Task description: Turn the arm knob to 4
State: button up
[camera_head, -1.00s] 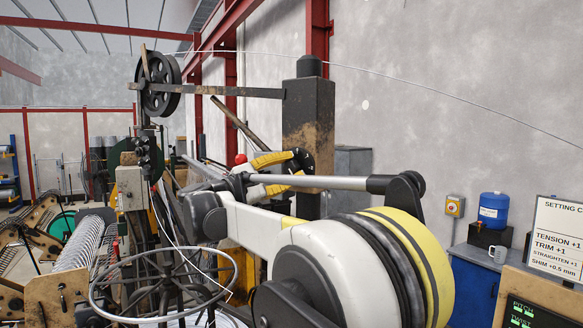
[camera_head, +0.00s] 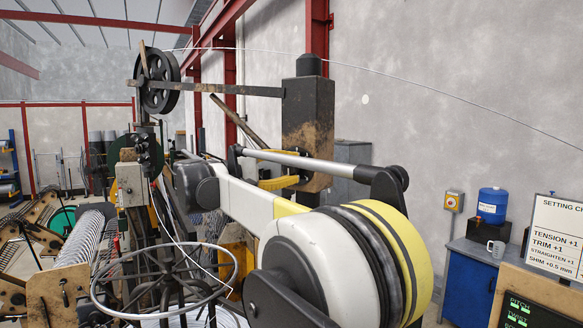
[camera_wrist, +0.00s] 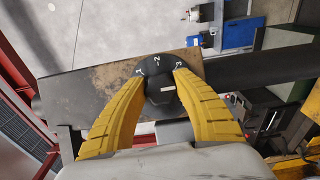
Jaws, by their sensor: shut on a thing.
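The arm knob (camera_wrist: 160,92) is black with a short pale mark and sits on a black dial plate (camera_wrist: 157,64) on a worn, brownish machine arm. The figures 1, 2 and 3 show along the plate's rim; no 4 is visible. I cannot tell which figure the knob points to. My gripper (camera_wrist: 161,86) has its yellow fingers on both sides of the knob, shut on it. In the head view, yellow parts of my gripper (camera_head: 272,157) show beside the dark post (camera_head: 309,108); my arm hides the knob there.
A spoked wire reel (camera_head: 165,285) stands at the lower left. A black pulley wheel (camera_head: 158,82) is above it, with wire running right across the room. A blue cabinet (camera_head: 470,288) with a mug (camera_head: 496,248) and a settings board (camera_head: 556,235) stand at the right.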

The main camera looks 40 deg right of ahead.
dwell(0.4)
jog(key=o, duration=1.1)
jog(key=shift+d, duration=0.15)
jog(key=shift+o, duration=0.2)
jog(key=w+a, duration=0.2)
jog(key=a, duration=1)
jog(key=s+a+f+n+t+y+b, duration=0.15)
jog(key=s+f+y+b, duration=0.3)
jog(key=f+b, duration=0.85)
jog(key=s+a+f+n+t+y+b, duration=0.1)
jog(key=s+a+f+t+y+b, duration=0.3)
jog(key=f, duration=1.6)
jog(key=s+a+f+t+y+b, duration=0.1)
jog(key=s+a+f+y+b, duration=0.2)
jog(key=f+b, duration=0.4)
jog(key=s+a+f+t+y+b, duration=0.2)
jog(key=s+a+f+b, duration=0.3)
jog(key=f, duration=1.6)
jog(key=s+a+f+t+y+b, duration=0.1)
jog(key=s+a+f+y+b, duration=0.3)
jog(key=a+f+b, duration=0.5)
notch_tip(320, 180, down, 5)
jog(key=shift+s+r+m+b, duration=0.1)
jog(key=shift+s+m+b, duration=0.25)
jog(key=shift+s, duration=0.25)
